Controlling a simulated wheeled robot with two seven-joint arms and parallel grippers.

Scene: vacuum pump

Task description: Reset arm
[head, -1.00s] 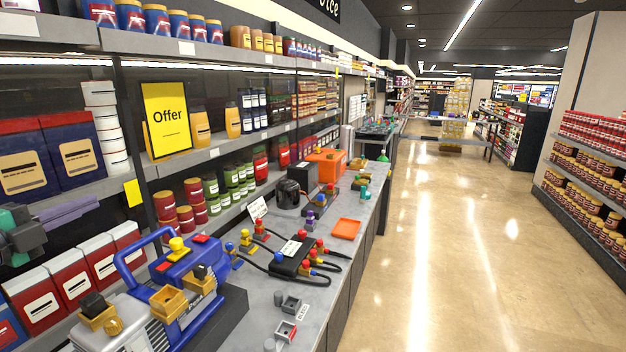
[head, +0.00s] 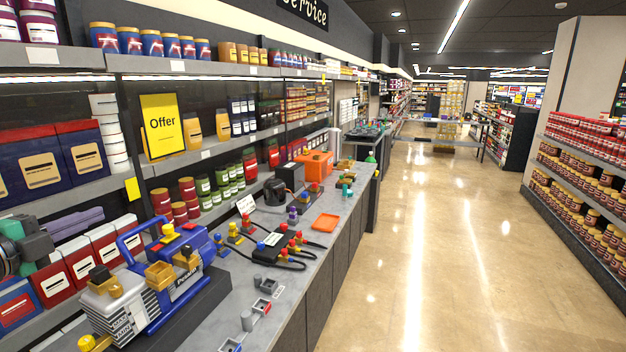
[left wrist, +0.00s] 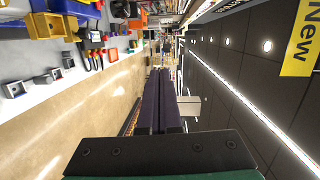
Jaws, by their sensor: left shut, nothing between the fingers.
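My left gripper (head: 98,214) shows at the left edge of the head view, with a dark and teal body and purple fingers. It is in front of the shelves, left of the vacuum pump. In the left wrist view its two long purple fingers (left wrist: 160,74) lie side by side, shut with nothing between them. The blue and grey vacuum pump (head: 188,275) with yellow fittings stands on the grey counter (head: 325,248). My right gripper is not in view.
Stocked shelves (head: 60,195) line the left. A wide, clear aisle floor (head: 440,250) lies to the right.

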